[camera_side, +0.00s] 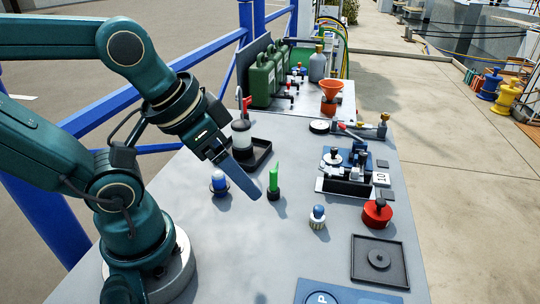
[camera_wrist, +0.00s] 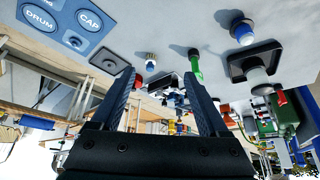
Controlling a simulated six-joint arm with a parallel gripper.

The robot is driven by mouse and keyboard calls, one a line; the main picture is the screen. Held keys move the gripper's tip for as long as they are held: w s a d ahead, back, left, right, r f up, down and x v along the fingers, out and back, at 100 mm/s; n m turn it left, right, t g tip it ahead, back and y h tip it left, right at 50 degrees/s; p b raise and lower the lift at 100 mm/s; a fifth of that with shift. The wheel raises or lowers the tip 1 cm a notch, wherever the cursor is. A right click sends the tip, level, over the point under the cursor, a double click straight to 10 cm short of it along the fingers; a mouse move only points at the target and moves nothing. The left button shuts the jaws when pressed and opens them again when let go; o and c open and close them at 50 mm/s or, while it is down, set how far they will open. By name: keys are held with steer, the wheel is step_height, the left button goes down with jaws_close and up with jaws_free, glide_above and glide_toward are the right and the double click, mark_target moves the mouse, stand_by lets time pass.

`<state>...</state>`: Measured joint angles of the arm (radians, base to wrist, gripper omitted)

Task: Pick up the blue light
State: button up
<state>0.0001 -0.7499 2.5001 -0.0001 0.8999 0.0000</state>
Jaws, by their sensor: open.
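A blue dome light (camera_side: 219,181) on a dark round base stands on the grey table, left of my gripper. In the wrist view the same light (camera_wrist: 242,30) is at the upper right. A smaller blue-topped piece with a white ribbed base (camera_side: 318,216) stands further right; it also shows in the wrist view (camera_wrist: 151,61). Which one is the task's light is unclear. My gripper (camera_side: 256,195) is above the table between them, its long blue fingers angled down. In the wrist view its fingers (camera_wrist: 160,78) are apart with nothing held between them.
A bright green upright piece (camera_side: 273,178) stands just right of my fingertips. A lantern on a black tray (camera_side: 263,150) is behind. To the right are a red round can (camera_side: 377,212), a black square tray (camera_side: 380,278) and a dark fixture (camera_side: 347,185).

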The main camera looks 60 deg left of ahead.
steer(key=shift+r, duration=0.1)
step_height(320, 180, up, 5)
steer(key=m+g+y, duration=0.3)
steer(key=m+y, duration=1)
steer(key=m, duration=0.7)
glide_above(220, 183)
steer(key=f, duration=1.8)
steer(key=shift+d+f, duration=0.3)
steer(key=shift+f, duration=0.35)
steer(key=shift+g, duration=0.3)
steer(key=shift+x, duration=2.55)
steer(key=shift+r, duration=0.1)
